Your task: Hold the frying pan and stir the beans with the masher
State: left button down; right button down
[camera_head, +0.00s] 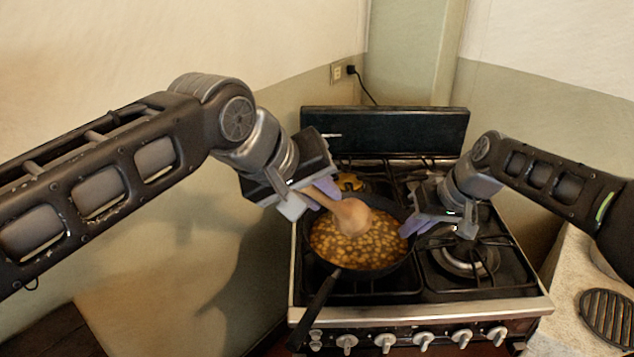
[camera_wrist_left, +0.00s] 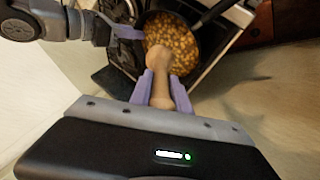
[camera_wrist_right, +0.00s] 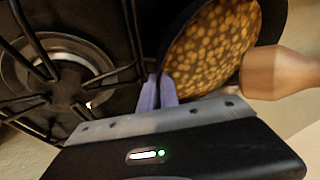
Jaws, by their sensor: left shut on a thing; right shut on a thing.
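The black frying pan (camera_head: 318,262) sits on the stove's front left, full of brown beans (camera_head: 372,249), its handle (camera_head: 312,318) pointing toward the front left. My left gripper (camera_head: 318,196) is shut on the wooden masher (camera_head: 350,214), whose thick head is over the beans at the pan's left back; I cannot tell how deep it reaches. The masher also shows between the purple fingers in the left wrist view (camera_wrist_left: 161,72). My right gripper (camera_head: 410,228) is shut on the pan's right rim, which shows at its fingers in the right wrist view (camera_wrist_right: 167,62).
The stove (camera_head: 430,310) has black grates, a free front right burner (camera_head: 466,258) and front knobs. Its dark raised lid (camera_head: 385,131) stands behind. A small yellow item (camera_head: 349,182) is at the back left. A counter with a ridged dark round object (camera_head: 607,316) is at right.

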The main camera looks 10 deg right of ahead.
pick_arm(q)
jog(key=shift+x, duration=2)
